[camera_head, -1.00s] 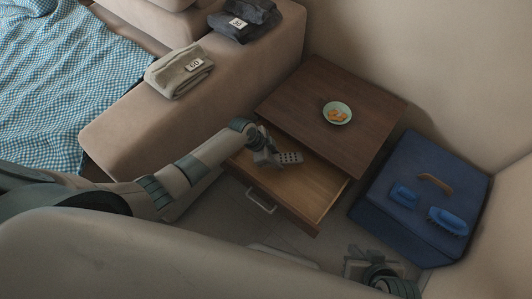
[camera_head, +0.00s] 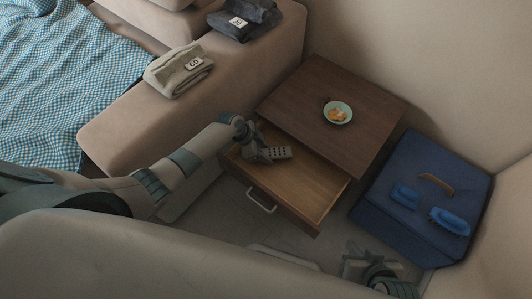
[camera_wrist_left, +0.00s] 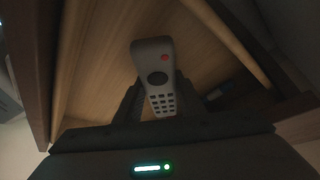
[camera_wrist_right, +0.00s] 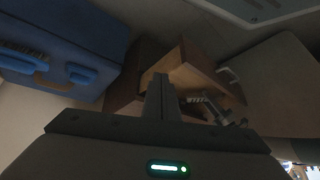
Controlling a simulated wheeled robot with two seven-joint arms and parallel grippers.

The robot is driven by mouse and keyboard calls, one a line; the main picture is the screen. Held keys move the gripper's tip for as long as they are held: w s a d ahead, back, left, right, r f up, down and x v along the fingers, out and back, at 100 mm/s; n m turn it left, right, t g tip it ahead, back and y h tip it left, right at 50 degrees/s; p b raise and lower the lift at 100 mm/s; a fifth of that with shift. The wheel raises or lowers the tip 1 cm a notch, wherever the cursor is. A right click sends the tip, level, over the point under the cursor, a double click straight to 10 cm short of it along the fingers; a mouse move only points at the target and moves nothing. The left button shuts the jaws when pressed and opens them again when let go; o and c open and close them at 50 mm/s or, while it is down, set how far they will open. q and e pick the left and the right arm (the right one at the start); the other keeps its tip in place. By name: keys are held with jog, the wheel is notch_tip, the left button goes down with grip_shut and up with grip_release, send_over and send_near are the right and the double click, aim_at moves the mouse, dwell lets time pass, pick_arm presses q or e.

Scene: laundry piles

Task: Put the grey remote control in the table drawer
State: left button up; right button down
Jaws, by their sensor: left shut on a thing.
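The table drawer (camera_head: 312,198) is pulled open below the dark wooden tabletop (camera_head: 345,105). My left gripper (camera_head: 266,154) is over the left part of the open drawer and is shut on the grey remote control (camera_head: 281,153). I cannot tell whether the remote touches the floor. My right gripper (camera_head: 362,264) is low in front of the drawer, empty, its fingers together in the right wrist view (camera_wrist_right: 160,92).
A bowl with orange pieces (camera_head: 338,112) stands on the tabletop. A blue box (camera_head: 400,225) with brushes on its lid stands right of the table. A beige sofa (camera_head: 245,85) with folded clothes is on the left. The drawer's right part is empty.

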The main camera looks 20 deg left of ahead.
pick_arm(q)
jog(key=shift+f, duration=0.25)
pick_arm(e)
jog(key=shift+w+a, duration=0.1)
jog(key=shift+a, duration=0.15)
pick_arm(q)
jog(key=shift+f+b, duration=0.25)
jog(key=shift+b, duration=0.1)
jog(key=o, duration=1.2)
pick_arm(e)
jog(key=shift+w+a+r+t, duration=0.1)
jog(key=shift+a+r+t, duration=0.1)
jog(key=shift+a+t, duration=0.15)
jog(key=shift+w, duration=0.1)
